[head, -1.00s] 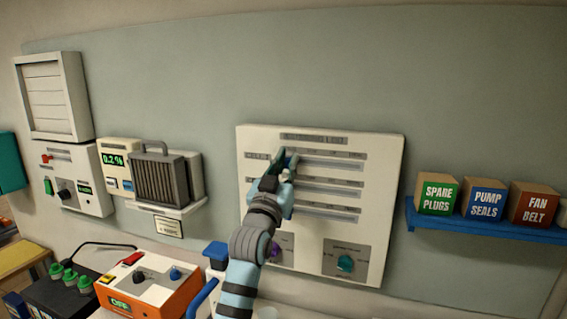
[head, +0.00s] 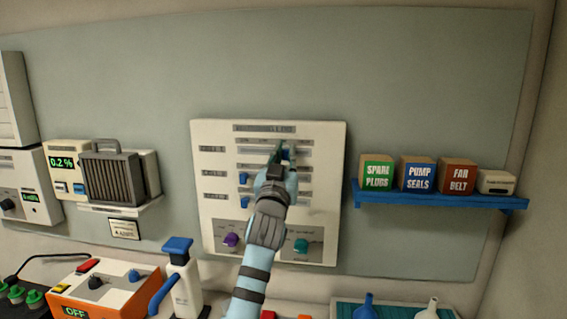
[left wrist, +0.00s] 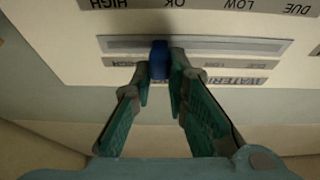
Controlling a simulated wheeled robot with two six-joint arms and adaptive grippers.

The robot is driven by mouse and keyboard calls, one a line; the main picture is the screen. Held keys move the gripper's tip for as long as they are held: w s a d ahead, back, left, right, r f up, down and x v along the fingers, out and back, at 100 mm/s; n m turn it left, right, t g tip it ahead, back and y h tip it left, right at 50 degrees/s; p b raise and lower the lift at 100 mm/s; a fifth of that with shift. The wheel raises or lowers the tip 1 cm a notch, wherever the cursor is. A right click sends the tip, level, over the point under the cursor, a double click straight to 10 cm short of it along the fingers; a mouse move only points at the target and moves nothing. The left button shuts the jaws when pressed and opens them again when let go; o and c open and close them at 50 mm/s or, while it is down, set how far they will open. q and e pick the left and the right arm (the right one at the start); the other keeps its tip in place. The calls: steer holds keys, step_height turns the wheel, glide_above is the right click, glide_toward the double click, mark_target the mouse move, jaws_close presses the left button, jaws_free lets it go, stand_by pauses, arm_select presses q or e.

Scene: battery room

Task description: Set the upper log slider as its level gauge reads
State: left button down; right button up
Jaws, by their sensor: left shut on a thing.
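The white log panel (head: 215,222) hangs on the wall in the middle of the head view, with several labelled slider rows. My left gripper (head: 279,153) is at the top row, right of the middle of its slot. In the left wrist view, which shows the panel upside down, my fingers (left wrist: 160,76) are shut around the blue upper slider knob (left wrist: 160,58). I cannot tell which thing is the level gauge. My right gripper is out of view.
A purple knob (head: 231,239) and a teal knob (head: 301,246) are low on the panel. A blue shelf (head: 440,199) with boxes is to the right. An orange box (head: 112,291) and a blue-handled white bottle (head: 186,288) stand below.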

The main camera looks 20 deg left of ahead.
arm_select(q)
steer(key=shift+a, duration=0.1)
steer(key=shift+a+y, duration=0.2)
steer(key=shift+y, duration=0.2)
steer(key=shift+a+f, duration=0.1)
steer(key=shift+a, duration=0.3)
steer(key=c, duration=1.6)
jaws_free()
steer(key=shift+d, duration=0.1)
steer(key=shift+o, duration=0.2)
steer(key=shift+d, duration=0.15)
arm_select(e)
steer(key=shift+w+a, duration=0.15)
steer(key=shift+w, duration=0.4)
arm_select(q)
steer(key=v, duration=1.2)
